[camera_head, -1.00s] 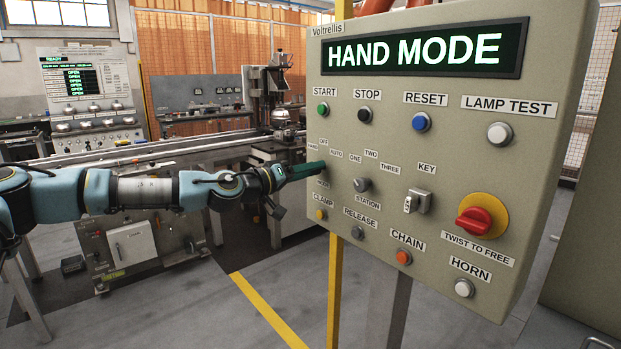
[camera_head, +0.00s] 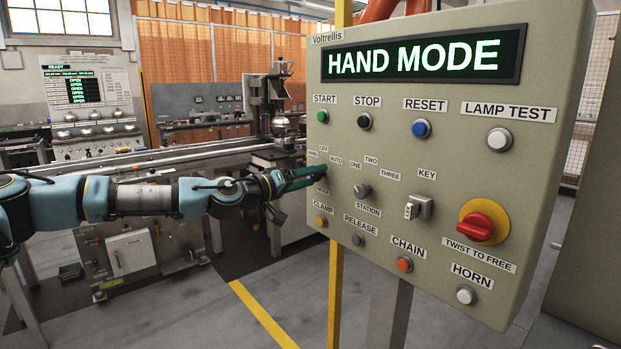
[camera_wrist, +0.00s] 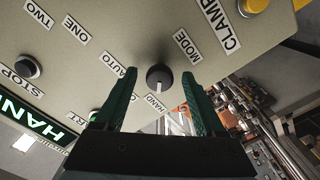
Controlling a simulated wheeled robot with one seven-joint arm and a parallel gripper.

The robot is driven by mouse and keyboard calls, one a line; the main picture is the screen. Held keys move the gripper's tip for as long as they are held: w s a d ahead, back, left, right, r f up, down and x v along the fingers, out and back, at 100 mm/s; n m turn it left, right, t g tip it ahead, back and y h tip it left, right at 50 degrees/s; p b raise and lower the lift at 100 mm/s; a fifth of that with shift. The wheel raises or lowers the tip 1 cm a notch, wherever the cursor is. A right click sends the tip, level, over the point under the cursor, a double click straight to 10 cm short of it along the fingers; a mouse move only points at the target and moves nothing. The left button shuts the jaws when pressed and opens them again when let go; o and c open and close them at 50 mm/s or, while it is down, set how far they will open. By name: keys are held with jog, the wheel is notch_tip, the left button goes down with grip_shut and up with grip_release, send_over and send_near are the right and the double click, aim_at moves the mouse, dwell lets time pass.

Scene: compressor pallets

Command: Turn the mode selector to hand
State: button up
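The mode selector (camera_wrist: 159,78) is a small dark round knob with a white pointer line, on the beige control panel (camera_head: 455,140). In the wrist view its pointer is towards the HAND label (camera_wrist: 155,103). My gripper (camera_wrist: 160,74) is open, one green finger on each side of the knob, with a visible gap to it on both sides. In the head view my gripper (camera_head: 322,171) is at the panel's left edge and hides the knob. The panel's display (camera_head: 420,56) reads HAND MODE.
Near the selector are the station knob (camera_head: 362,190), the key switch (camera_head: 418,206) and the yellow clamp button (camera_head: 321,221). A red emergency stop (camera_head: 480,224) is at the lower right. A yellow post (camera_head: 336,290) stands below the panel. Machinery is behind my arm.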

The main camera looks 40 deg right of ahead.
jog(key=shift+w+a, duration=0.1)
jog(key=shift+a, duration=0.4)
jog(key=a, duration=1)
jog(key=shift+w, duration=0.25)
jog(key=shift+d+f, duration=0.1)
